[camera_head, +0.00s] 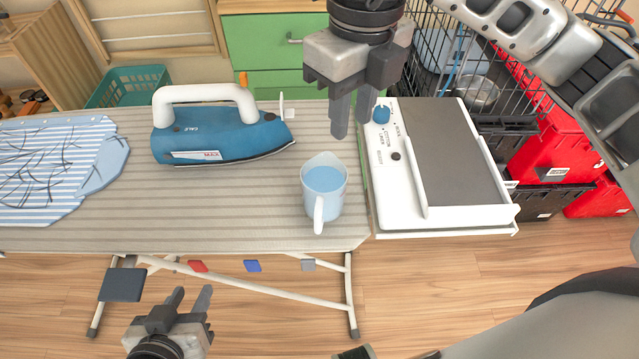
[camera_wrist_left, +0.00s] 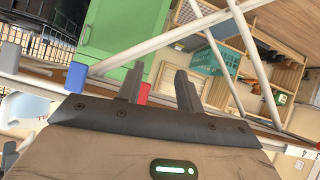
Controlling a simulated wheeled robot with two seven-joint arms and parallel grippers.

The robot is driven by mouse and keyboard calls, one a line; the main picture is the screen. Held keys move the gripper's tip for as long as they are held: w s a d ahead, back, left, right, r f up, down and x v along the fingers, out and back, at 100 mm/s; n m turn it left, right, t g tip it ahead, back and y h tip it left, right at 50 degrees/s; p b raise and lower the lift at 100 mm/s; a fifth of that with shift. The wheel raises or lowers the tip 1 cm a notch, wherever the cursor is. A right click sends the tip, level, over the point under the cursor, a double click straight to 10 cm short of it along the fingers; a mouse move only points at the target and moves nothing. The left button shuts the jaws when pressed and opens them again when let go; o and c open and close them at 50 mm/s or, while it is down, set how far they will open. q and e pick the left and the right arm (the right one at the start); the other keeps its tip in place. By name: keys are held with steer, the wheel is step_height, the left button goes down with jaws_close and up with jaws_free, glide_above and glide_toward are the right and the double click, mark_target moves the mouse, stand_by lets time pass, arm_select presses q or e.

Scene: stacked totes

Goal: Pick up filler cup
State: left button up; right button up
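The filler cup (camera_head: 324,190) is a translucent jug with blue liquid, upright on the striped ironing board (camera_head: 235,225) near its right end. Its white handle points toward the front. My right gripper (camera_head: 352,128) hangs above and behind the cup, a little to its right, fingers pointing down with a gap between them; it is empty and not touching the cup. My left gripper (camera_head: 191,297) is low in front of the board, over the floor, with its fingers apart and empty. The left wrist view also shows its open fingers (camera_wrist_left: 158,88).
A blue iron (camera_head: 219,137) stands behind left of the cup. A striped cloth (camera_head: 55,165) lies at the left. A white control panel unit (camera_head: 445,165) sits directly right of the board. Red crates (camera_head: 560,145) and a wire basket stand at the back right. Board legs cross below.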

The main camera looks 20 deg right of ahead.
glide_above(339, 183)
steer(key=f, duration=0.6)
steer(key=s+f, duration=0.1)
steer(key=f, duration=0.3)
steer(key=shift+d+b, duration=0.3)
steer(key=shift+b, duration=0.05)
steer(key=shift+w+a+f, duration=0.1)
steer(key=shift+w+f, duration=0.1)
steer(key=shift+f, duration=0.7)
steer(key=shift+w+a+f, duration=0.1)
steer(key=shift+w+f, duration=0.05)
steer(key=shift+f, duration=0.75)
steer(key=shift+w+a+f, duration=0.1)
steer(key=shift+w+f, duration=0.1)
steer(key=shift+f, duration=0.7)
steer(key=shift+c, duration=0.2)
jaws_close()
